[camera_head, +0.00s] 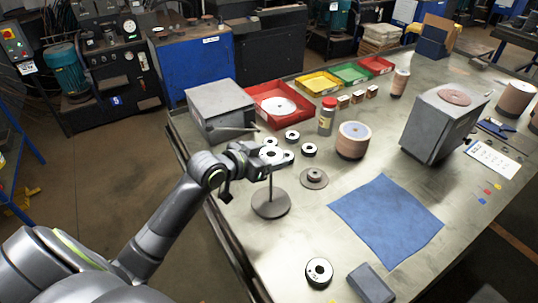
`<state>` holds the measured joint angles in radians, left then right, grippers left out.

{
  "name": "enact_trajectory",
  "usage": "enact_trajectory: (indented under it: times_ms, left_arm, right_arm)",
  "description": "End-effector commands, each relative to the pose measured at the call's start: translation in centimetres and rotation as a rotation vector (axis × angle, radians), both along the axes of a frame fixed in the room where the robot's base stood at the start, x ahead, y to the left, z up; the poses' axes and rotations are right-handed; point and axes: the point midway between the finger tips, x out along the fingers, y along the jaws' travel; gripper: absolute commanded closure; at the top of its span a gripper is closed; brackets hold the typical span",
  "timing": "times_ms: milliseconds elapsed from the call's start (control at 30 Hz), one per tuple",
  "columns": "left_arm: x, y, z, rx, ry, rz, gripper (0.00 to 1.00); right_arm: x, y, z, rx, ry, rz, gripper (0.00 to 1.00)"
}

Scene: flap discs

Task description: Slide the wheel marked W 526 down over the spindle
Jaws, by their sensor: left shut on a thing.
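My left gripper (265,162) reaches in from the left and is shut on a wheel (273,154) with a pale face and dark centre. The marking on this wheel is too small to read, so I cannot tell if it is W 526. The spindle (271,183) is a thin upright rod on a round grey base (271,204). The held wheel is around or just above the rod's top; I cannot tell which. Other dark-rimmed wheels lie on the table behind (292,135), to the right (309,149) and near the front (319,271). My right gripper is out of view.
A flanged grey disc (313,178) lies right of the spindle. A brown-sided round stack (353,141), a capped jar (327,116) and a red tray (262,93) stand behind. A blue cloth (386,222) lies flat at the right. A grey block (371,284) sits in front.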

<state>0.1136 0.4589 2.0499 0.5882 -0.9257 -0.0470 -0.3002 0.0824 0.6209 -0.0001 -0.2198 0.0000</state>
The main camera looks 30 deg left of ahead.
Motion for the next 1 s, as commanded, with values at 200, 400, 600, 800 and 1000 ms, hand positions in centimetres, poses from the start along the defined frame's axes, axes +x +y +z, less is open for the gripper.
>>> enact_trajectory:
  times_ms: [200, 400, 600, 800, 1000]
  left_arm:
    - [0.0, 0.0, -0.6, 0.000, -0.001, 0.000, 0.65]
    - [0.0, 0.0, -1.1, 0.000, -0.001, 0.000, 0.65]
    - [0.0, 0.0, -1.6, 0.001, -0.001, 0.000, 0.65]
    - [0.0, 0.0, -2.1, -0.001, -0.002, 0.000, 0.65]
    - [0.0, 0.0, -2.5, -0.001, -0.002, 0.000, 0.65]
  right_arm:
    - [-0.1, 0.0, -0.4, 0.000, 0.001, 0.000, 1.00]
    - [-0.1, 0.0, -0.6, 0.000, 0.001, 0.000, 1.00]
    - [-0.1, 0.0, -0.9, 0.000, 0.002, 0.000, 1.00]
    - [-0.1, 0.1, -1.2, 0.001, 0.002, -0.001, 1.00]
    - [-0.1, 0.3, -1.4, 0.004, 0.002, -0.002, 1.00]
